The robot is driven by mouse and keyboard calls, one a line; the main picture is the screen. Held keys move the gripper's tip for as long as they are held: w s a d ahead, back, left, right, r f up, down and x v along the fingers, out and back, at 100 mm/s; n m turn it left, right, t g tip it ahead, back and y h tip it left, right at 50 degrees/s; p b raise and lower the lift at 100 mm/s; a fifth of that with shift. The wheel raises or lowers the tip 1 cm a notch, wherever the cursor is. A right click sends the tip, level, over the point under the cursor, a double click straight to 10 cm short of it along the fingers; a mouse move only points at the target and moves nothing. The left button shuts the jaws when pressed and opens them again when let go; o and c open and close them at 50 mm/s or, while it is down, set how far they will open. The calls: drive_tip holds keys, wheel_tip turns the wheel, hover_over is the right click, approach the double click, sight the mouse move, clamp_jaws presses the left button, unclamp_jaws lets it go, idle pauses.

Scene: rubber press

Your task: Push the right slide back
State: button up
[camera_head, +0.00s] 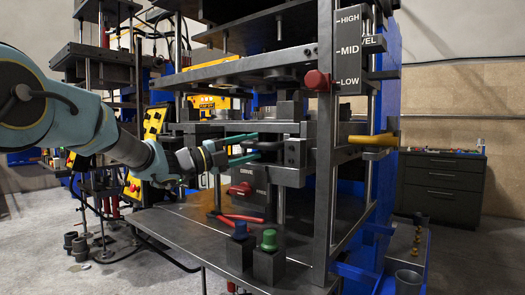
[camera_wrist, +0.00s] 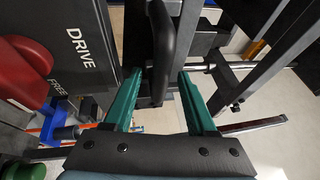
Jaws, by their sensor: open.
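My gripper (camera_head: 257,145) is in front of the press, its two teal fingers apart and pointing at the press. In the wrist view, my gripper (camera_wrist: 159,74) has a black bar handle (camera_wrist: 161,45) between and just beyond its fingertips, with a gap on both sides. In the head view this black handle (camera_head: 265,146) is partly hidden by the fingers. It sits on the front of a dark metal slide block (camera_head: 293,152) at mid height. I cannot tell whether the fingers touch the handle, or if this is the right slide.
A red knob (camera_head: 317,80) on the LOW-MID-HIGH plate (camera_head: 348,50) and an upright post stand right of the gripper. A yellow handle (camera_head: 374,139) sticks out right. Below are a red DRIVE/FREE knob (camera_head: 240,189), red-handled tool (camera_head: 238,218) and blue and green knobs (camera_head: 269,240).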

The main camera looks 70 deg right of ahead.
drive_tip(key=b+v, duration=0.1)
drive_tip(key=v, duration=0.4)
drive_tip(key=shift+w+a+f, duration=0.1)
drive_tip(key=shift+w+a, duration=0.05)
drive_tip(key=shift+a, duration=0.15)
